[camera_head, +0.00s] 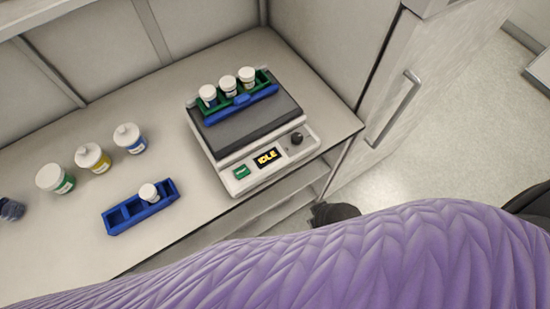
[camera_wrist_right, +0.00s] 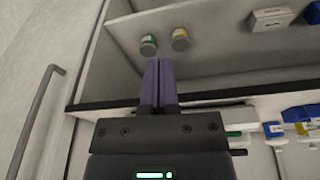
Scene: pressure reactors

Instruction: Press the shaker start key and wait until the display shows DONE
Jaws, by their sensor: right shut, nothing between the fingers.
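The shaker (camera_head: 243,145) stands on the bench and its display (camera_head: 268,158) reads IDLE in yellow. A green key (camera_head: 241,172), apparently the start key, is left of the display on the front panel. A dark knob (camera_head: 297,138) is to its right. A green rack with three white-capped vials (camera_head: 228,83) sits on the platform behind a blue bar (camera_head: 240,104). My right gripper (camera_wrist_right: 160,80) is shut and empty in the wrist view, where neither key nor display shows. In the head view my purple sleeve fills the bottom. My left gripper is not in view.
A blue rack (camera_head: 140,208) with one white-capped vial (camera_head: 148,193) and three jars with green, yellow and blue labels (camera_head: 93,158) stand left of the shaker. A cabinet with a bar handle (camera_head: 402,108) is at the right. Small jars (camera_wrist_right: 148,45) show beyond the right fingers.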

